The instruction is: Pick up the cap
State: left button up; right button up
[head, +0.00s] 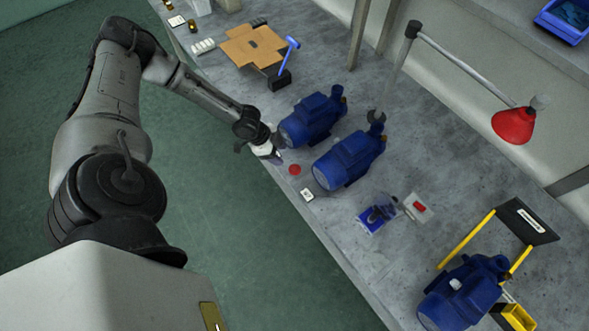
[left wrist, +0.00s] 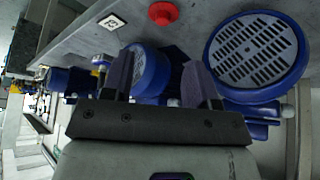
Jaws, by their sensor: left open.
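A small round red cap (head: 294,169) lies on the grey bench near its front edge, beside two blue pumps. In the left wrist view the red cap (left wrist: 163,13) is at the top, beyond the fingertips and apart from them. My left gripper (head: 277,158) is just left of the cap in the head view, at the bench edge. In the left wrist view its two fingers (left wrist: 160,76) stand apart with nothing held between them. My right gripper is not in view.
Blue pumps (head: 311,120) and (head: 348,161) stand close to the left gripper. A white marker tile (head: 307,195) lies near the cap. A third pump (head: 465,291) and a red lamp (head: 514,125) are to the right. A cardboard piece (head: 250,46) lies at the far end.

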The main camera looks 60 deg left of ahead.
aim_at(295, 168)
pick_arm(q)
jog(key=shift+a+b+x, duration=0.2)
jog(key=shift+b+x, duration=0.3)
jog(key=shift+x, duration=4.5)
jog(key=c, duration=0.6)
